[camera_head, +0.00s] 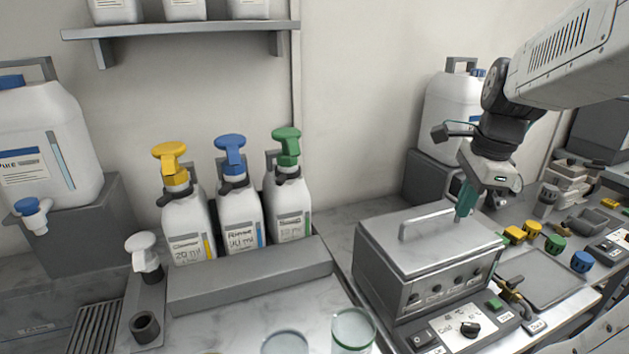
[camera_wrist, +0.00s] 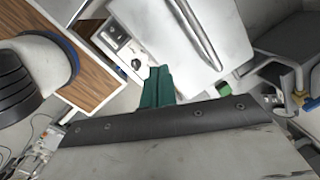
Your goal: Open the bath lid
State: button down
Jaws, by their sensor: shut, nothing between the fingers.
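The bath (camera_head: 392,278) is a grey metal box on the counter at the right, with knobs and a control panel on its front. Its flat lid (camera_head: 440,250) lies closed on top and carries a raised bar handle (camera_head: 425,218). In the wrist view the lid (camera_wrist: 165,25) and its handle (camera_wrist: 200,38) show at the top. My gripper (camera_head: 464,212) has green fingers pointing down above the lid's right rear part, to the right of the handle. The fingers (camera_wrist: 156,88) are shut and empty. I cannot tell whether they touch the lid.
Yellow, green and blue caps (camera_head: 555,244) and a grey tray (camera_head: 548,278) lie right of the bath. Pump bottles (camera_head: 238,215) stand left behind a grey ledge. A white canister (camera_head: 447,115) stands behind. Two glass beakers (camera_head: 353,330) are at the front.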

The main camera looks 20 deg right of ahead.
jog(key=w+d+r+m, duration=0.1)
jog(key=w+d+m, duration=0.15)
jog(key=m, duration=0.55)
jog(key=m+t, duration=0.1)
jog(key=m, duration=0.4)
send_near(439, 231)
jog(key=x, duration=0.5)
jog(key=shift+a, duration=0.15)
